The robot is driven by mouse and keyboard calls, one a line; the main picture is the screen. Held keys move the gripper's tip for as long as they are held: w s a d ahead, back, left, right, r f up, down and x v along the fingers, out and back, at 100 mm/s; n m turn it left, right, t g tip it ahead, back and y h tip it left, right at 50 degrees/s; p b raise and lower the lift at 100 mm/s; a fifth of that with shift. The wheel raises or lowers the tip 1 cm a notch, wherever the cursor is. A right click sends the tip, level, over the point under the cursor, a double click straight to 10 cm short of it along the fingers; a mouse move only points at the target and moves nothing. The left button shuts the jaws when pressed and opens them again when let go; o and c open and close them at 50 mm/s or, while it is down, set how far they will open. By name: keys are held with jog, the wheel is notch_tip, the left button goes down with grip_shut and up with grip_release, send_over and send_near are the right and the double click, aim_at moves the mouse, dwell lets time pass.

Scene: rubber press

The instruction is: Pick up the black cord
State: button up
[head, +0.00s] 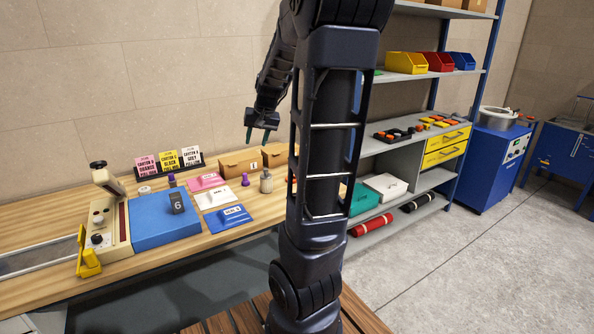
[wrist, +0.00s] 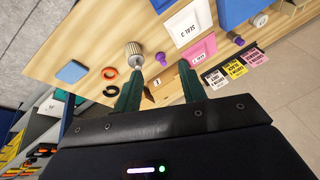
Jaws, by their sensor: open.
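A black cord, a small open loop, (wrist: 111,90) lies on the wooden bench in the wrist view, left of my left finger. An orange-red cord (wrist: 109,73) lies just beyond it. In the head view I cannot make out the black cord on the bench; my arm covers part of that area. My gripper (wrist: 160,66) is open, with its two green fingers apart and nothing seen between them. In the head view my gripper (head: 257,137) hangs above the back of the bench, left of my upright arm link.
A ribbed grey cylinder (wrist: 134,50) stands near the left fingertip. Cardboard boxes (head: 240,162) stand at the bench's back. A blue mat (head: 160,218) and seal cards (head: 217,196) lie further left. Shelves with coloured bins (head: 406,63) stand to the right.

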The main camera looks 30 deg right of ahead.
jog(key=w+d+f+m+g+h, duration=0.1)
jog(key=w+d+f+m+h, duration=0.1)
jog(key=w+d+f, duration=0.9)
jog(key=w+d+f+m+h, duration=0.2)
jog(key=w+d+f, duration=0.4)
jog(key=w+d, duration=0.5)
jog(key=shift+w+d+f, duration=0.2)
jog(key=shift+d+f, duration=0.7)
jog(key=shift+f, duration=0.8)
jog(key=shift+w+d+f, duration=0.2)
jog(key=shift+d+f, duration=0.75)
jog(key=shift+f, duration=0.8)
jog(key=shift+w+d+f, duration=0.2)
jog(key=shift+d+f, duration=0.7)
jog(key=shift+f, duration=0.8)
grip_shut()
